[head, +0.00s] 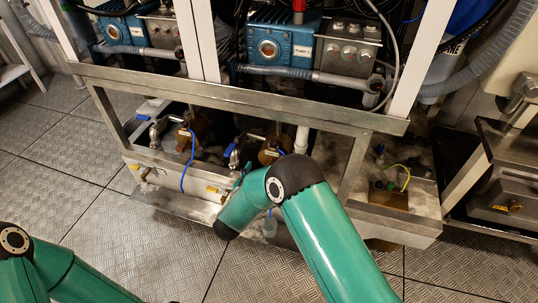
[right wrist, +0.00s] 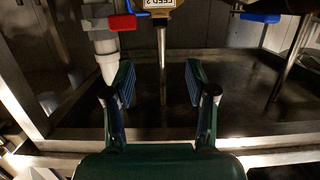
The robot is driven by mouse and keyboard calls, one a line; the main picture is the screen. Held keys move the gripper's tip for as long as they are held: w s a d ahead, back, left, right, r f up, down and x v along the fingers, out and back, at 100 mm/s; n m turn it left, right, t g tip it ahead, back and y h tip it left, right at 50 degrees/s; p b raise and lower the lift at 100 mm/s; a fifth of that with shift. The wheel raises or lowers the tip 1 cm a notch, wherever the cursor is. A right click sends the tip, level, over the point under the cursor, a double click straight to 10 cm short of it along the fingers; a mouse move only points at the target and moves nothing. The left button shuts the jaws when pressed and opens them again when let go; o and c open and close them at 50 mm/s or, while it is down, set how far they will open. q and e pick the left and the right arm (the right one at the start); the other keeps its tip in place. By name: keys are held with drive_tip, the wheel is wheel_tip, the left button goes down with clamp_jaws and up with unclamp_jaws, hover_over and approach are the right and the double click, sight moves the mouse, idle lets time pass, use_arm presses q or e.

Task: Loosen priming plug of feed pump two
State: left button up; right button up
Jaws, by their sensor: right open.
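Feed pump two appears in the right wrist view as a brass body (right wrist: 165,14) with a label reading FEED 2, cut by the top edge. A thin metal rod or pipe hangs below it. In the head view a labelled brass body (head: 270,150) stands in the lower right part of the skid, partly behind my right arm. I cannot make out the priming plug. My right gripper (right wrist: 158,88) is open and empty, its fingers apart below the brass body. In the head view my right arm hides most of it. My left arm shows at lower left, its gripper out of frame.
A blue handle (right wrist: 260,17) is at upper right. The steel frame rail (head: 240,100) crosses above the brass bodies. The plated floor (head: 75,190) at left is clear.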

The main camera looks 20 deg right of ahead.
sight(273, 144)
drive_tip(key=b+x, duration=0.3)
drive_tip(key=x, duration=1)
drive_tip(key=shift+w+d+f+b, duration=0.15)
drive_tip(key=shift+w+d+b, duration=0.05)
drive_tip(key=shift+b, duration=0.2)
drive_tip(key=shift+w+d, duration=0.25)
drive_tip(key=shift+w, duration=0.2)
clamp_jaws()
drive_tip(key=c, duration=0.8)
unclamp_jaws()
clamp_jaws()
drive_tip(key=shift+d, duration=0.1)
